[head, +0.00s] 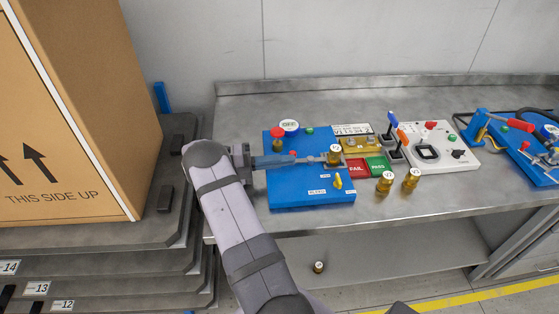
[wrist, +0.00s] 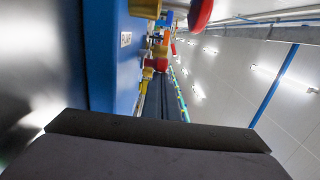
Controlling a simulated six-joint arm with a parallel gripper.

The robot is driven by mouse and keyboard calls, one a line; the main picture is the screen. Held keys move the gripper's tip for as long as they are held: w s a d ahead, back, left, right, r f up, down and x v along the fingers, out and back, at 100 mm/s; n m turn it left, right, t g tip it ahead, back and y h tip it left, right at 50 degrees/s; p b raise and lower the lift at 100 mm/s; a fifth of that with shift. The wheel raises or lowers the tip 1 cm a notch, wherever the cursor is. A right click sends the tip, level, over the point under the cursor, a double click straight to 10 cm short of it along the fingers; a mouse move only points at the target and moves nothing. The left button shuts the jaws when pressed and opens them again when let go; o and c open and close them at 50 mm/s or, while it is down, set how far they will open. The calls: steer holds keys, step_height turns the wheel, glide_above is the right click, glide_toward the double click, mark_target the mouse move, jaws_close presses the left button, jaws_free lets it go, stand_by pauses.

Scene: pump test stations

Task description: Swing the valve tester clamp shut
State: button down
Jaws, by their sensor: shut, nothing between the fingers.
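The valve tester is a blue panel (head: 310,190) on the bench in the head view. A brass valve (head: 335,155) stands upright near its right side. A slim grey clamp bar (head: 310,159) lies across the panel towards that valve; whether it touches the valve is unclear. My gripper (head: 252,161) is at the panel's left edge, level with the bar. It is shut and empty; contact with the bar cannot be told. In the wrist view the dark fingers (wrist: 158,130) fill the bottom, with the blue panel (wrist: 112,60) close on the left.
A red knob (head: 277,132) stands at the panel's back left. FAIL (head: 358,168) and PASS (head: 378,166) trays are to the right, with two brass valves (head: 385,181) (head: 411,178) in front. A white switch station (head: 440,148) and another blue station (head: 535,150) stand farther right. A cardboard box (head: 75,110) is at left.

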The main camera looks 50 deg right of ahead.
steer(key=shift+w+d+r+t+h, duration=0.25)
steer(key=shift+w+r+t+h, duration=0.1)
steer(key=shift+w, duration=0.35)
steer(key=shift+s+a+p, duration=0.5)
steer(key=shift+a+p, duration=0.1)
steer(key=shift+p, duration=0.4)
steer(key=s+a+p, duration=0.2)
steer(key=a, duration=0.1)
steer(key=shift+s, duration=0.1)
steer(key=w+b, duration=0.1)
steer(key=w, duration=0.1)
steer(key=w+b, duration=0.2)
steer(key=w, duration=0.1)
steer(key=w+a+f+b, duration=0.1)
steer(key=w+b, duration=0.1)
steer(key=shift+w, duration=0.35)
steer(key=shift+w+a+r+b, duration=0.15)
steer(key=shift+w+b, duration=0.1)
steer(key=shift+w, duration=0.25)
steer(key=shift+w+a+f+b, duration=0.1)
steer(key=shift+w+b, duration=0.15)
steer(key=shift+w, duration=0.25)
steer(key=shift+r+y, duration=0.1)
steer(key=shift+y, duration=0.35)
